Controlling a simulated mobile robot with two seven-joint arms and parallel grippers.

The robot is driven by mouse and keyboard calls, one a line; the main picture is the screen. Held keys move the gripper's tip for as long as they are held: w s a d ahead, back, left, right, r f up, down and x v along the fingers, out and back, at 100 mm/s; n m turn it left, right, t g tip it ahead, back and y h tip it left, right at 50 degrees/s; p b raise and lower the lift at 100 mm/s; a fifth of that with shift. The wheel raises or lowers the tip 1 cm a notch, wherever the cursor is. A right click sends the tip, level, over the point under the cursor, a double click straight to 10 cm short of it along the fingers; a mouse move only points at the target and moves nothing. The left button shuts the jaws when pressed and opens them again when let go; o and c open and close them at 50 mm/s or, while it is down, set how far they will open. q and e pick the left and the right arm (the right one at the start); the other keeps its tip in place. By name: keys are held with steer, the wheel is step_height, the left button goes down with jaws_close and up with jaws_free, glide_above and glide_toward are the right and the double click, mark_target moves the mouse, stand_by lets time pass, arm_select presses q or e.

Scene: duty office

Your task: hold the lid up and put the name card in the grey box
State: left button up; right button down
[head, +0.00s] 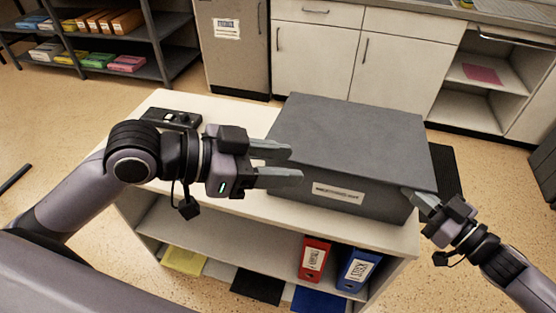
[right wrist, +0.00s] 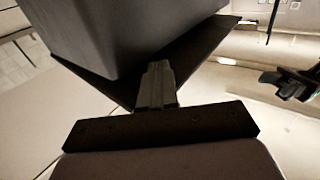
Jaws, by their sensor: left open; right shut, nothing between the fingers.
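The grey box (head: 350,135) sits on a white shelf unit, with its flat grey lid (head: 345,120) down. A white label (head: 338,193) is on its front. My left gripper (head: 288,165) is open and empty, its fingers overlapping the box's front left side in the head view. My right gripper (head: 410,194) is shut and empty by the box's front right corner, near the lid's edge. In the right wrist view its fingers (right wrist: 157,85) are close to the box (right wrist: 110,35); whether they touch is unclear. I cannot make out a separate name card.
A black object (head: 172,118) lies on the unit's top, left of the box. A dark flat panel (head: 443,168) shows beside the box's right side. Red (head: 314,258) and blue (head: 357,268) binders stand on the shelf below. White cabinets (head: 390,70) are behind.

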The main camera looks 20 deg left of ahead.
steer(key=shift+f, duration=0.55)
steer(key=shift+s+f, duration=0.1)
steer(key=shift+f, duration=1.55)
steer(key=s, duration=0.9)
stand_by(0.3)
